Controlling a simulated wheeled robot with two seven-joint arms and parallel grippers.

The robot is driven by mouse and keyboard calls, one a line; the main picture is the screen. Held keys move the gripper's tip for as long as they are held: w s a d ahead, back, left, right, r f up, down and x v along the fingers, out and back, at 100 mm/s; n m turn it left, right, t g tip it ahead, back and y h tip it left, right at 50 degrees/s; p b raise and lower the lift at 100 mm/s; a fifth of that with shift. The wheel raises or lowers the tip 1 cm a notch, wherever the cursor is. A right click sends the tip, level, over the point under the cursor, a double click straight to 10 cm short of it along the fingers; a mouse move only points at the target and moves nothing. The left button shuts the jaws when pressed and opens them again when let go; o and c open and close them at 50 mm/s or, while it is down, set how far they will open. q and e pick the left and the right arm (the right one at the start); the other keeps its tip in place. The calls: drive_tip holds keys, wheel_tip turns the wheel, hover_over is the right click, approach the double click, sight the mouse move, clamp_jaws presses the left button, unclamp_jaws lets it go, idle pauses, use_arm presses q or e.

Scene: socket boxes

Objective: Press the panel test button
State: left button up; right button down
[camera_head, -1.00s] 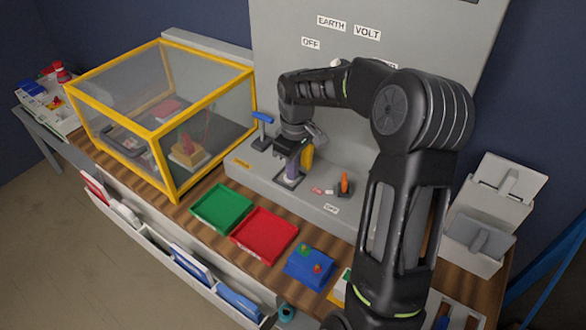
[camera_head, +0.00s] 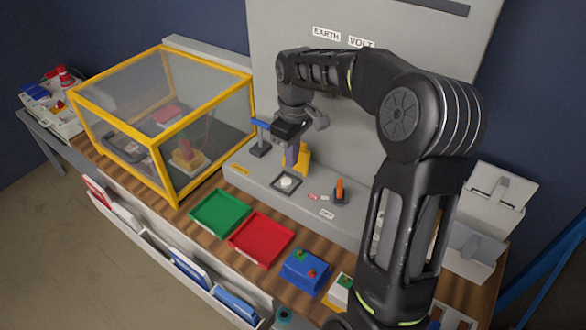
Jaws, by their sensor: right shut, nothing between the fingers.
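A white round button (camera_head: 286,182) sits in a dark square frame on the grey ledge at the foot of the panel (camera_head: 350,110). I take it to be the test button; no readable label shows beside it. My right gripper (camera_head: 290,168) is shut and empty, pointing down just above and slightly behind the button in the picture. A small gap seems to show between its tips and the button. A yellow part (camera_head: 303,158) behind the gripper is partly hidden by it. My left gripper is out of view.
A blue-handled lever (camera_head: 260,128) stands left of the gripper and an orange lever (camera_head: 339,190) right. A yellow-framed clear box (camera_head: 160,140) stands at left. A green tray (camera_head: 220,212), red tray (camera_head: 260,238) and blue socket box (camera_head: 305,270) lie in front.

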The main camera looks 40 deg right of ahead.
wheel_tip(320, 180, up, 7)
drive_tip(key=shift+f, duration=0.2)
idle(0.9)
